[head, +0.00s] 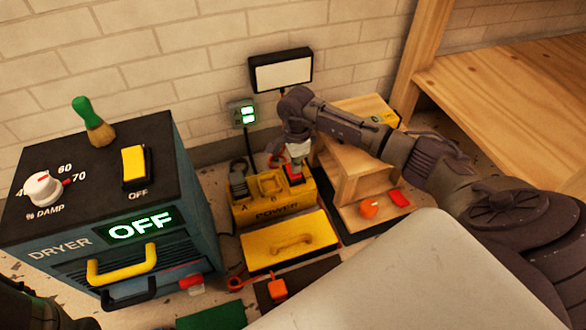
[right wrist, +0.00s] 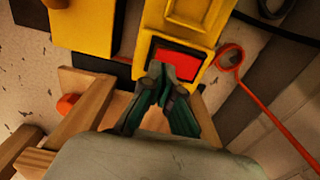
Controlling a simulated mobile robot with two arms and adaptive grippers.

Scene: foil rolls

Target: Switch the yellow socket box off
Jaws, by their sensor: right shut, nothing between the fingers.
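The yellow socket box (head: 245,214), marked POWER, sits on the floor by the wall, with sockets A and B on top. Its red switch (head: 294,174) is at the right end of the top; it also shows in the right wrist view (right wrist: 178,64), set in a black frame. My right gripper (head: 298,158) points down over the switch, shut and empty. In the right wrist view its fingertips (right wrist: 167,76) overlap the switch's near edge; I cannot tell whether they touch it. The tips partly hide the switch, and its position is unclear. My left gripper is out of view.
A dryer (head: 190,200) with an OFF display stands left of the box. A yellow panel with a handle (head: 290,245) lies in front. A wooden stand (head: 345,180) is close on the right. An orange loop (right wrist: 230,57) is beside the box. A lit green unit (head: 242,114) hangs behind.

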